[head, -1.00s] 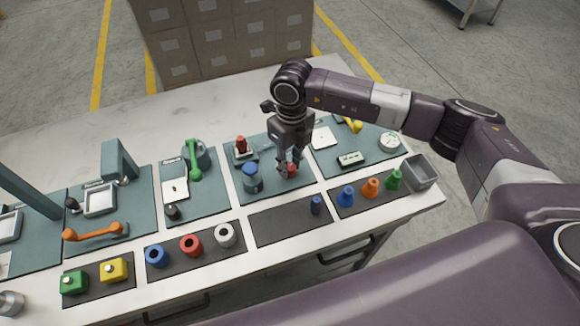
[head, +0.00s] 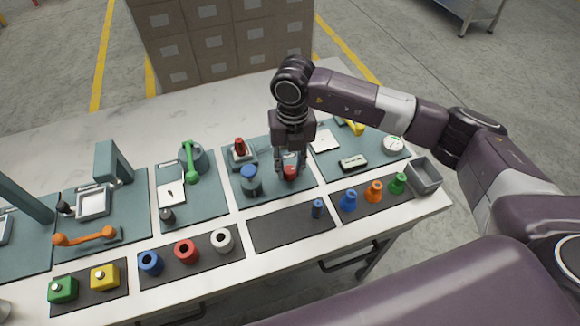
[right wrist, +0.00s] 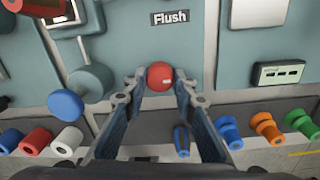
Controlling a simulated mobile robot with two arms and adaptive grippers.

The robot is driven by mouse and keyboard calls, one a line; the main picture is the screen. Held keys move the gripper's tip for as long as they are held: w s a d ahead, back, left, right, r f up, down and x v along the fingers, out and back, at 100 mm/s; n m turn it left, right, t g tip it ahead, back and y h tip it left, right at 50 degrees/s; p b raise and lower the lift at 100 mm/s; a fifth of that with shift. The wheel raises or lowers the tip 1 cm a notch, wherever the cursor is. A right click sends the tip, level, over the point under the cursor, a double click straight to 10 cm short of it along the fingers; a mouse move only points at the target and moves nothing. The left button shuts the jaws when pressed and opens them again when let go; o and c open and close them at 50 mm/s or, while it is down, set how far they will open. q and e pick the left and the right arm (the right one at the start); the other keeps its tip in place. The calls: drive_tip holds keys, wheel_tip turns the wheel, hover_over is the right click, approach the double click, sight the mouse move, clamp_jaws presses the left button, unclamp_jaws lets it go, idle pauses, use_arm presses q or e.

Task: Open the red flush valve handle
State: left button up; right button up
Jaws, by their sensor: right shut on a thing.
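The red flush valve handle (head: 290,173) shows as a round red knob on a teal panel, near the middle of the bench. In the right wrist view the red knob (right wrist: 160,76) sits between the fingertips, below a "Flush" label (right wrist: 171,17). My right gripper (head: 291,163) comes down on it from above and is shut on the knob. The right wrist view shows its two fingers (right wrist: 160,82) on either side of the knob. The valve body under the knob is hidden. My left gripper is not in view.
A blue-topped cylinder (head: 250,182) stands close left of the knob. A red-topped part (head: 239,148) is behind it. A small blue piece (head: 317,209) stands in front on a dark mat (head: 275,230). Coloured cones and a grey bin (head: 424,178) are at right.

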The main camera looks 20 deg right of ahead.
sight(291, 169)
drive_tip(key=shift+w+r, duration=0.2)
drive_tip(key=o, duration=1)
drive_tip(key=shift+o, duration=0.8)
drive_tip(key=shift+s+f, duration=0.1)
wheel_tip(291, 169, up, 12)
drive_tip(key=shift+d, duration=0.2)
